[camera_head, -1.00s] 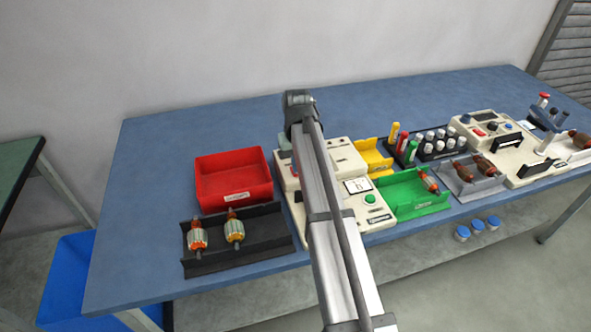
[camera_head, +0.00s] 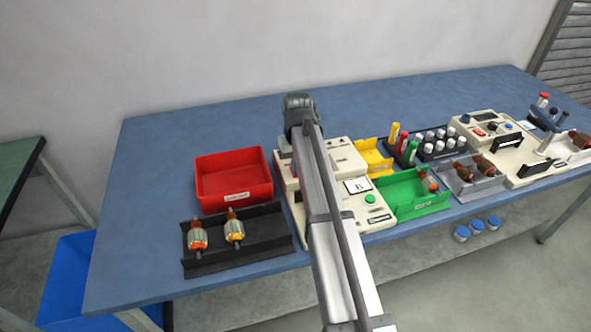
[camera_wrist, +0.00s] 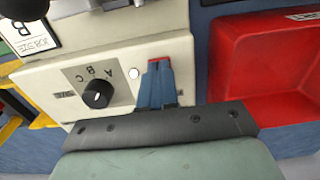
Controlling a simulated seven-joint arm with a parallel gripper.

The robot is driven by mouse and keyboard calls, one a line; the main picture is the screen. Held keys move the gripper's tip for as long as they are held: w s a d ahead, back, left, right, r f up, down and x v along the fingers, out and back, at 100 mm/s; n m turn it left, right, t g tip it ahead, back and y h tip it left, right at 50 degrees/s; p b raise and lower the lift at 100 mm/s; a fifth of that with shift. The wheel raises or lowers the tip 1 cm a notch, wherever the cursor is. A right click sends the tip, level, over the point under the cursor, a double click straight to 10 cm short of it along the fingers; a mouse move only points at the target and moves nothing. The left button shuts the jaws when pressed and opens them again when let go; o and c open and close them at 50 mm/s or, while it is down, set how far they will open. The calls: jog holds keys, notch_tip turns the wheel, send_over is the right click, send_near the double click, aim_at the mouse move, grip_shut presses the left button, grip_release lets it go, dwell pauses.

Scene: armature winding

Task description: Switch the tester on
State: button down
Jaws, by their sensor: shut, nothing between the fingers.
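The cream tester (camera_head: 345,157) stands mid-table, partly hidden behind my arm. In the wrist view its panel (camera_wrist: 60,80) shows a black knob (camera_wrist: 97,93) marked A, B, C and a round white spot (camera_wrist: 134,73). My gripper (camera_wrist: 159,72) is shut and empty, its blue fingers over the panel beside the white spot. Something red (camera_wrist: 158,61) shows at the fingertips; I cannot tell whether it is a switch or part of the fingers, nor whether they touch the panel. In the head view the fingers are hidden. A green button (camera_head: 370,199) sits on the tester's lower front.
A red bin (camera_head: 234,197) is close on the left, with a black tray (camera_head: 265,232) holding two armatures in front. A yellow bin (camera_head: 373,162) and green tray (camera_head: 415,204) stand right of the tester. Another cream unit (camera_head: 470,120) is farther right. The table's back left is clear.

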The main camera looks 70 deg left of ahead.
jog(key=shift+r, duration=3.45)
